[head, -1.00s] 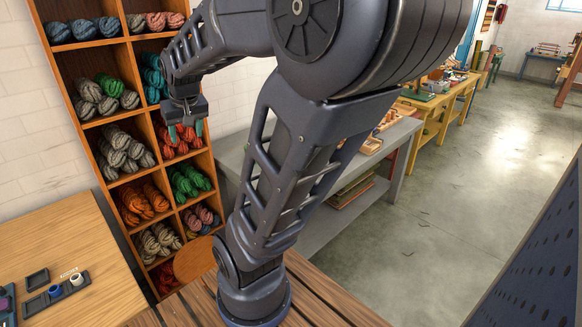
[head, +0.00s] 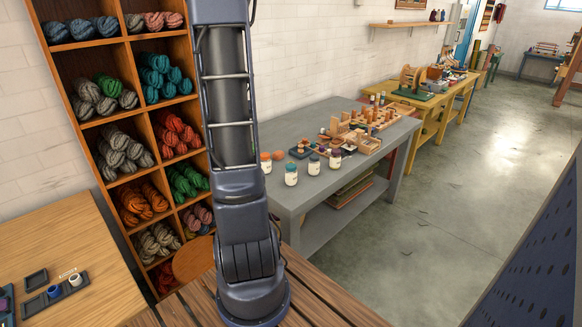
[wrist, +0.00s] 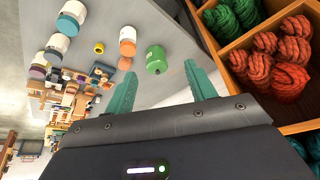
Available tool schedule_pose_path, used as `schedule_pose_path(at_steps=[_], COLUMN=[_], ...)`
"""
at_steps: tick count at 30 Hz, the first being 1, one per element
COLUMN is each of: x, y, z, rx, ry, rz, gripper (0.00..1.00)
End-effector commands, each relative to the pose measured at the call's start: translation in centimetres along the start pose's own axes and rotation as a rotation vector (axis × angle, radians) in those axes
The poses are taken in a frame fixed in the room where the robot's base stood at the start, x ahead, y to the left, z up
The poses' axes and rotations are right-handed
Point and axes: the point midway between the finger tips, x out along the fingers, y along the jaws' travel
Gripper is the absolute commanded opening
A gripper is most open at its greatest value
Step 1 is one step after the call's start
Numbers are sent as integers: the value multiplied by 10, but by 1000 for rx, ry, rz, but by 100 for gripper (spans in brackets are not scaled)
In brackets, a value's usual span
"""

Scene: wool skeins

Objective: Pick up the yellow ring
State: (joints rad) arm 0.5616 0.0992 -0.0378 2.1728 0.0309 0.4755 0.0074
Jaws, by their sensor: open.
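A small yellow ring-like thing with a dark centre (wrist: 99,47) sits on the grey table (wrist: 160,20) among jars in the wrist view; I take it for the yellow ring. I cannot make it out in the head view. My gripper (wrist: 162,72) shows in the wrist view with its two teal fingers apart and nothing between them. The yellow thing lies beyond and to the left of the fingers, clear of them. In the head view the gripper itself is not visible; only my arm shows.
More jars and wooden pieces (head: 365,140) stand on the table. A wooden shelf of wool skeins (head: 112,95) is beside it; the table's front area (head: 300,200) is clear.

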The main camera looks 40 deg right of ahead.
Motion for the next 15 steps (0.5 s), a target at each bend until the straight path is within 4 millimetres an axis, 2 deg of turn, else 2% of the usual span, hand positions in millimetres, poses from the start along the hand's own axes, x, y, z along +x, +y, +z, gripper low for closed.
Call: schedule_pose_path(at_steps=[1, 6, 15], x=[17, 68, 160], y=[16, 66, 165], z=[-7, -25, -34], rx=[26, 100, 228], ry=[-4, -3, -2], rz=[12, 47, 110], gripper=[55, 55, 55])
